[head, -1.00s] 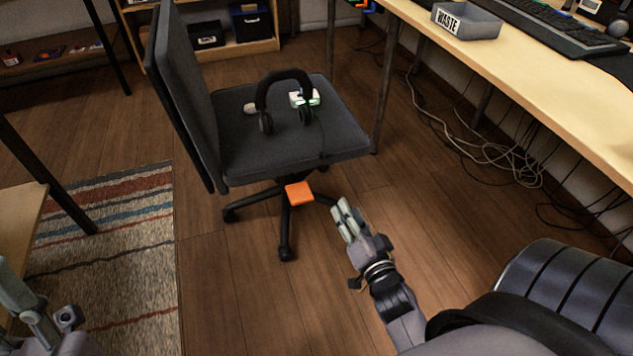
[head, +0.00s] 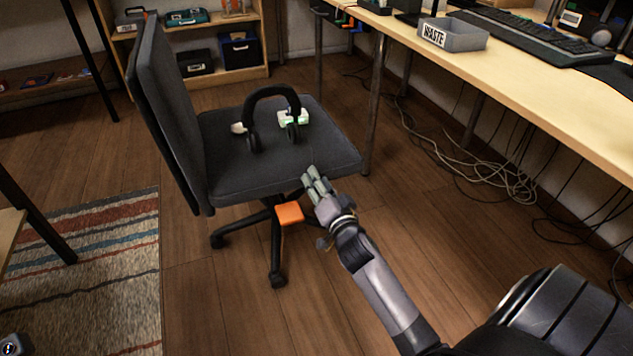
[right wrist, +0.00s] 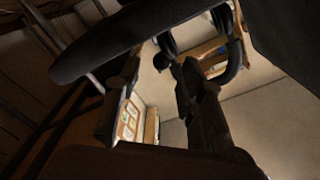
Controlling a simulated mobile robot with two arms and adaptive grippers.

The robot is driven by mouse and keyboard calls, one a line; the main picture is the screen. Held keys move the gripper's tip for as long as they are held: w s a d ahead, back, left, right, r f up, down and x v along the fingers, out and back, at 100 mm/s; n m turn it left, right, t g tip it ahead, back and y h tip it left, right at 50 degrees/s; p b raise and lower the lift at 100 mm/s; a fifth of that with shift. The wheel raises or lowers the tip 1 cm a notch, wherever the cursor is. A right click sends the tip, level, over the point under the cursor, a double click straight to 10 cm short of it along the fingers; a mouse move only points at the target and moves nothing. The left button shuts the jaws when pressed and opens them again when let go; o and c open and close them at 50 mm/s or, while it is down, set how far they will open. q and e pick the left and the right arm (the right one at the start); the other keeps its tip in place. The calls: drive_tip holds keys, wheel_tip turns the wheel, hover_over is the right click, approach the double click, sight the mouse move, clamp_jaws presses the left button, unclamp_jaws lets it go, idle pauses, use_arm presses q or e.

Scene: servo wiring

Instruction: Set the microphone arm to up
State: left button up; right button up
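A black headset (head: 272,92) stands on the grey seat of the office chair (head: 235,172), its headband arched upward and its ear cups down on the seat. Its microphone arm is too small and dark for me to make out or judge its position. My right gripper (head: 314,178) is in front of the seat's near right edge, apart from the headset and with nothing seen in it. My left gripper's fingers are outside the head view.
A small white and green item (head: 293,118) and a pale item lie by the ear cups. The chair back (head: 165,110) rises at left. An orange pad (head: 289,212) is below the seat. The desk (head: 560,100) with a waste tray (head: 452,34) is at right; cables lie beneath.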

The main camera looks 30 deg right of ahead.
drive_tip(key=shift+x, duration=1.05)
clamp_jaws()
